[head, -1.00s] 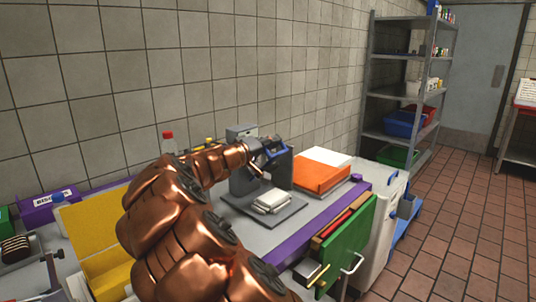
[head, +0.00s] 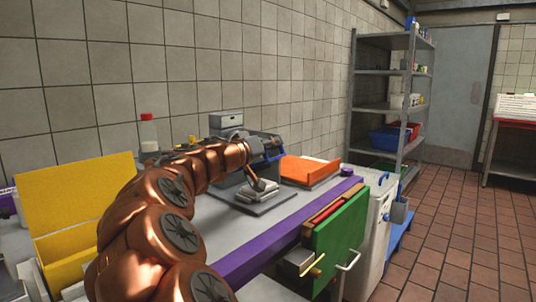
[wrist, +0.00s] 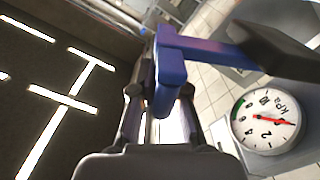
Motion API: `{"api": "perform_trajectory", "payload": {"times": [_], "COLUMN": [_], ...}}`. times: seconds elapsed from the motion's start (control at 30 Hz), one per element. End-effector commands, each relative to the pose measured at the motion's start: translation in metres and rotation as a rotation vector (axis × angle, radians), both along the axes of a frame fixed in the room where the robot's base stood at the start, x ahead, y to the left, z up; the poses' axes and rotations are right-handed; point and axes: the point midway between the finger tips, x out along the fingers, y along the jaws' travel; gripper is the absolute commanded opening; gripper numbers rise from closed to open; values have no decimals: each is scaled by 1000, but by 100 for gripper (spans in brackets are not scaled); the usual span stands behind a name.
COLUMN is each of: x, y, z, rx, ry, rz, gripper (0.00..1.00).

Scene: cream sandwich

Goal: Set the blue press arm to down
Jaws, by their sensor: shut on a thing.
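The blue press arm (wrist: 172,78) stands between my gripper's fingers in the wrist view, with a dark piece beyond its far right end. My gripper (wrist: 160,112) is shut on it. In the head view the blue press arm (head: 274,153) shows only as a small patch beside my gripper (head: 262,148), at the press's upper part. The grey press base plate (head: 270,207) lies on the counter, with a pale block (head: 258,190) on it. My copper arm hides part of the press.
An orange tray (head: 310,171) sits right of the press. A yellow bin (head: 82,203) stands at the left. A green board (head: 340,240) stands at the counter's front. A round gauge (wrist: 267,115) is close to my gripper. The tiled floor at right is open.

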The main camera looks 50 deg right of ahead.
Motion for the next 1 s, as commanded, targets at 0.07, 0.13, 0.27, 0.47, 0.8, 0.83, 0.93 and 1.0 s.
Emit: {"api": "perform_trajectory", "payload": {"times": [0.07, 0.13, 0.27, 0.47, 0.8, 0.83, 0.93, 1.0], "x": [-4, -7, -13, -21, -29, -30, -31, -32], "y": [0, 0, 0, 0, 0, 0, 0, 0], "z": [-13, -18, -26, -39, -59, -60, -64, -66], "rx": [-2, -2, -3, -5, -4, -3, -2, -2], "ry": [-35, -67, -127, -160, -157, -158, -158, -157], "rz": [-2, -2, -2, -3, -3, -4, -5, -5], "gripper": [0, 0, 0, 0, 0, 0, 0, 0]}}
